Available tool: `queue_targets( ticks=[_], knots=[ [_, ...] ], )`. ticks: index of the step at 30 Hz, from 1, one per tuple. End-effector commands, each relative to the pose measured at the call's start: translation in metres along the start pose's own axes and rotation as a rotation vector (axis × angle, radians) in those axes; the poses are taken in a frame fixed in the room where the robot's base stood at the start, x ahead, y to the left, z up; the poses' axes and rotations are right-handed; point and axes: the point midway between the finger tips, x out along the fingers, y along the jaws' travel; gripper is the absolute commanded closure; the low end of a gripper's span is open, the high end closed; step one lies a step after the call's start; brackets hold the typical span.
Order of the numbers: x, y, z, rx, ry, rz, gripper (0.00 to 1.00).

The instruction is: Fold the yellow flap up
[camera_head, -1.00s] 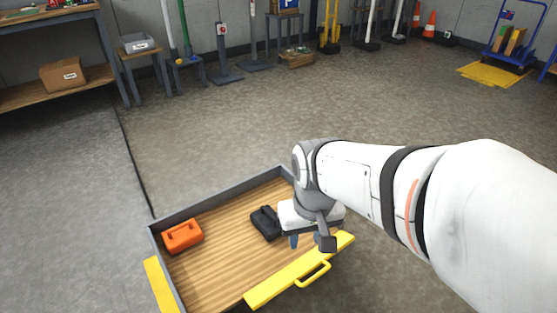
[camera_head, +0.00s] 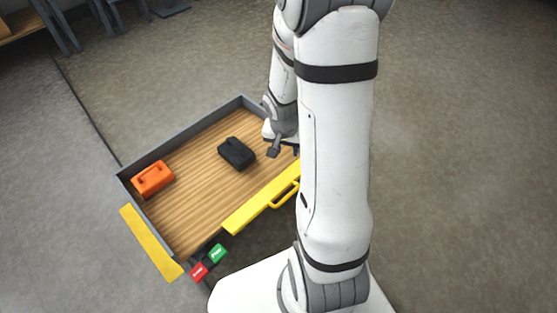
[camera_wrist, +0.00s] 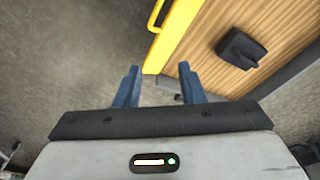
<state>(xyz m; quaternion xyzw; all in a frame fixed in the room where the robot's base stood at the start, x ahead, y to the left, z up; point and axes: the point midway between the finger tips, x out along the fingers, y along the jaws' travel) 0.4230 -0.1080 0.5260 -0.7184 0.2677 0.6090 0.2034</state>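The yellow flap (camera_head: 262,199) runs along the near right edge of a wood-floored tray (camera_head: 195,205) and carries a yellow loop handle (camera_head: 286,195). My arm hides its right end. In the wrist view the flap (camera_wrist: 172,35) comes down from the top, its handle (camera_wrist: 156,14) on its left side. My gripper (camera_wrist: 158,67) is open, its two blue fingers apart with nothing between them. The flap's end shows just beyond the fingertips; I cannot tell if they touch. In the head view my gripper is at the tray's right corner, mostly hidden.
An orange case (camera_head: 153,179) and a black case (camera_head: 236,153) lie in the tray. Grey walls edge its far and left sides. A yellow strip (camera_head: 150,243) lies outside the left wall. Red (camera_head: 199,270) and green (camera_head: 217,253) blocks are at the near corner. Floor right is clear.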

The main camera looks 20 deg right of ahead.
Motion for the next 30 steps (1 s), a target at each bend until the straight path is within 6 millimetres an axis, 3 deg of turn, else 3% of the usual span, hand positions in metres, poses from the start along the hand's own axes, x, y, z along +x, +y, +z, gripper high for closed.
queue_targets(
  ticks=[1, 6, 12, 18, 23, 30],
  knots=[
    [0.026, 0.005, -0.003, 0.059, -0.015, 0.0, 0.64],
    [0.099, 0.014, -0.004, 0.262, -0.045, -0.04, 0.64],
    [0.162, 0.021, 0.011, 0.454, -0.103, -0.099, 0.64],
    [0.188, 0.022, 0.021, 0.547, -0.136, -0.131, 0.64],
    [0.199, 0.021, 0.023, 0.558, -0.14, -0.135, 0.64],
    [0.229, 0.017, 0.027, 0.559, -0.14, -0.133, 0.64]
  ],
)
